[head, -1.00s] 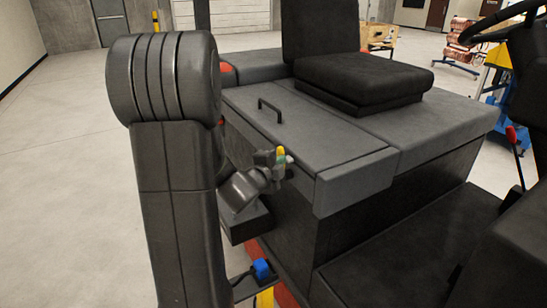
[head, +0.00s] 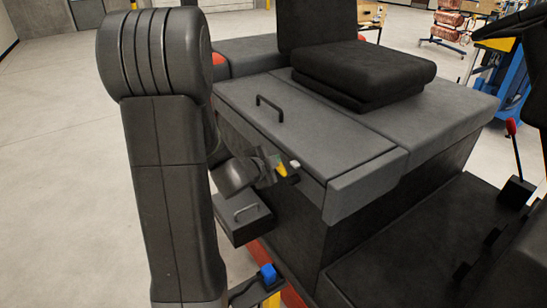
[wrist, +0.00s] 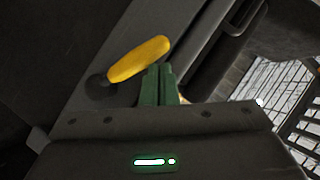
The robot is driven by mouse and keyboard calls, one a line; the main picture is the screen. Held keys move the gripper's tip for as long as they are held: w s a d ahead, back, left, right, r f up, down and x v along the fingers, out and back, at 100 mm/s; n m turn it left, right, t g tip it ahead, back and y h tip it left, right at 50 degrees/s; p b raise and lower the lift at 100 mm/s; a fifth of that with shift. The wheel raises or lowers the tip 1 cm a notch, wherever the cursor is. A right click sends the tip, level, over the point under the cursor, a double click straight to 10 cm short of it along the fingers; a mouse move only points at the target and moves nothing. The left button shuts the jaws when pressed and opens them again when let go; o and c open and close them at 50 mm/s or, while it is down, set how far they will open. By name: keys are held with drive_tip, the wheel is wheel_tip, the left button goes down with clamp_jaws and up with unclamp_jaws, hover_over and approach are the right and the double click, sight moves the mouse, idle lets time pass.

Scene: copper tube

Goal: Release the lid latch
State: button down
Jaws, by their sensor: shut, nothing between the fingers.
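The yellow latch lever (wrist: 138,60) lies slanted in the wrist view, its lower left end at a dark round pivot on the grey panel. It also shows as a small yellow patch in the head view (head: 281,169), at the side of the machine. The grey lid (head: 330,150) lies flat and closed, with a black handle (head: 270,105) on top. My gripper (wrist: 160,70) has its green fingers together, empty, with the tips right beside the lever's lower edge; I cannot tell whether they touch. In the head view my arm partly hides that side.
A black seat (head: 365,70) stands behind the lid. A red-knobbed lever (head: 511,128) stands at the right. The floor at the left is open.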

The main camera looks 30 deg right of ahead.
drive_tip(key=shift+w+a+f+b, duration=0.1)
drive_tip(key=shift+w+f+b, duration=0.9)
drive_tip(key=shift+f, duration=0.25)
